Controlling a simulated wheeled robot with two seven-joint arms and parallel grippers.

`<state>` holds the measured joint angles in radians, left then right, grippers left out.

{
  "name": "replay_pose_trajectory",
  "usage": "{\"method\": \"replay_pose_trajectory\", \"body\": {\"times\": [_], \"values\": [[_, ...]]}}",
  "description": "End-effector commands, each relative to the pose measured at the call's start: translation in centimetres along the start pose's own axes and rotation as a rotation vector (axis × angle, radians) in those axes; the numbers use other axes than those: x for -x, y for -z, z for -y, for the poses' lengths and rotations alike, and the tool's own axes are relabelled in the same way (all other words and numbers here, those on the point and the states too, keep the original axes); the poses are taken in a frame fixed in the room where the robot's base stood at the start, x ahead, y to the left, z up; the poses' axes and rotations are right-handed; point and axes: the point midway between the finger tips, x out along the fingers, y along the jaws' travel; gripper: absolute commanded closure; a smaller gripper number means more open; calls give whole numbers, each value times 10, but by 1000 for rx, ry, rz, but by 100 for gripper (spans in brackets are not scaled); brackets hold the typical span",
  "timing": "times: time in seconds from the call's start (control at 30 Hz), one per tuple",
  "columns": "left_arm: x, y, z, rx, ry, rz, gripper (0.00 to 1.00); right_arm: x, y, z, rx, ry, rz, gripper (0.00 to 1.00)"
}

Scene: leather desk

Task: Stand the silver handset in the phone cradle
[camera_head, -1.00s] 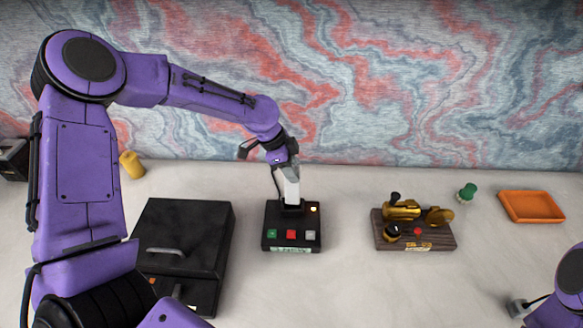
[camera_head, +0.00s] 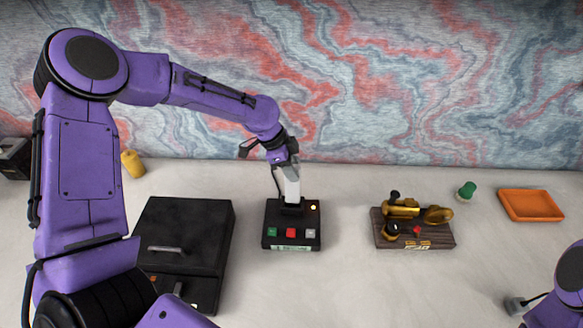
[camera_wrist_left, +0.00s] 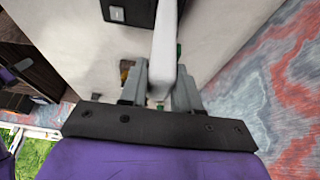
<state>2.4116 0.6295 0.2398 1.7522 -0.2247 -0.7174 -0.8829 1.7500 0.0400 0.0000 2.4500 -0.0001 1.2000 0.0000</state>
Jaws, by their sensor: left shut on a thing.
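The silver handset (camera_head: 292,188) stands upright, its lower end at the dark slot at the back of the phone cradle (camera_head: 272,243). My left gripper (camera_head: 285,165) is shut on the handset's upper part from above. In the left wrist view the handset (camera_wrist_left: 166,50) runs between the two grey fingers (camera_wrist_left: 161,80). How deep its lower end sits in the slot I cannot tell. My right gripper (camera_head: 516,305) is partly seen at the lower right, away from the cradle; its jaws are unclear.
A black box with a drawer handle (camera_head: 190,215) stands left of the cradle. A wooden board with brass parts (camera_head: 440,240) is to the right, with a green piece (camera_head: 467,190) and an orange tray (camera_head: 531,206) beyond. A yellow cylinder (camera_head: 132,164) stands at back left.

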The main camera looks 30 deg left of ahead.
Motion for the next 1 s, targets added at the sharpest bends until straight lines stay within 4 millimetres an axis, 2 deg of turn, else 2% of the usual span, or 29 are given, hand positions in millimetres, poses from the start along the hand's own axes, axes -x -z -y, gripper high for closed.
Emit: {"method": "replay_pose_trajectory", "body": {"times": [1.0], "values": [[-24,-10,0,0,0,0,100,-13,-6,1,0,0,0,57]]}}
